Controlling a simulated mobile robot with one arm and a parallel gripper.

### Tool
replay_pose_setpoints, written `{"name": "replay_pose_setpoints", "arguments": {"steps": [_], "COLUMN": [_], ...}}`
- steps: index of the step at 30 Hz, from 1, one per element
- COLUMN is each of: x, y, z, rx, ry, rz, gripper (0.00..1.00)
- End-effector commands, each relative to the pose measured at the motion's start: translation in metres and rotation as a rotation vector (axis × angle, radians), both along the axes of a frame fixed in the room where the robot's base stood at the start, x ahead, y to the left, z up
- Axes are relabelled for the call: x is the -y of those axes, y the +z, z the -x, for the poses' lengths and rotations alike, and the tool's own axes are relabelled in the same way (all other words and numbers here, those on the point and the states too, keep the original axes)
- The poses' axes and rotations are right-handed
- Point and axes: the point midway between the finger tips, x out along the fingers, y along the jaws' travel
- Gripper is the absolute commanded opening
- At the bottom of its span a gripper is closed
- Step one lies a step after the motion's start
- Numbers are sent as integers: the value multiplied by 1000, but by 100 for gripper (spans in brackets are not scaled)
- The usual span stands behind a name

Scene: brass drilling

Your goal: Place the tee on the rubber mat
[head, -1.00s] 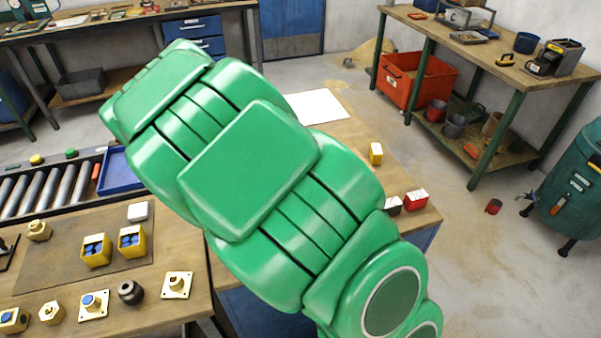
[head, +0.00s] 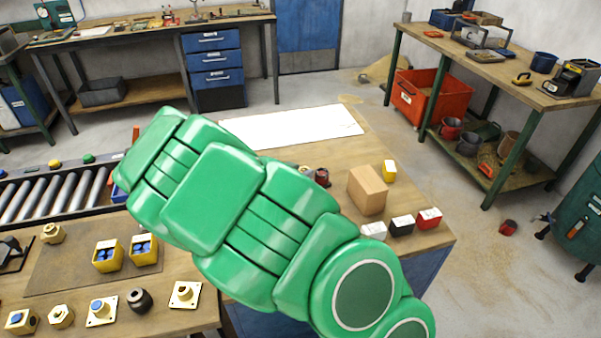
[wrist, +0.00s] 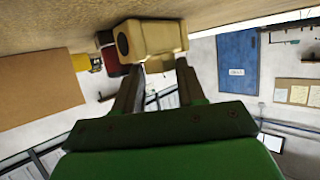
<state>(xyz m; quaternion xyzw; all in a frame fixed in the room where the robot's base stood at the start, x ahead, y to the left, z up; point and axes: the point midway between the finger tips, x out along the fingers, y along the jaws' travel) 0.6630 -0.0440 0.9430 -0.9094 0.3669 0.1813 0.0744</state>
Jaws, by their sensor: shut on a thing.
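The tee is a pale brass-yellow fitting (wrist: 152,40) with a dark round opening at its left end in the wrist view. My gripper (wrist: 157,72) is shut on it. The tee is close to a wooden surface in that view; I cannot tell whether they touch. In the head view my green arm hides the gripper and the tee. A flat grey-brown mat (head: 70,283) lies on the left bench, with two yellow boxes of blue parts on it. I cannot tell for sure that it is the rubber one.
The right bench holds a white sheet (head: 300,126), a cardboard box (head: 367,190), a yellow block (head: 389,170), and white, black and red blocks (head: 429,218). Several brass fittings stand along the left bench's front. A roller conveyor (head: 60,192) lies behind.

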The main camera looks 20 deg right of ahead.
Motion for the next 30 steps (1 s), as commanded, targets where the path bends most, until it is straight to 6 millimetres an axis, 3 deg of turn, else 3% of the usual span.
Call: {"name": "replay_pose_setpoints", "arguments": {"steps": [12,13,14,30], "x": [0,0,0,-6], "y": [-2,-2,-2,4], "z": [0,0,0,4], "rx": [2,2,3,1], "ry": [0,0,0,2], "rz": [2,2,1,2], "gripper": [0,44,49,50]}}
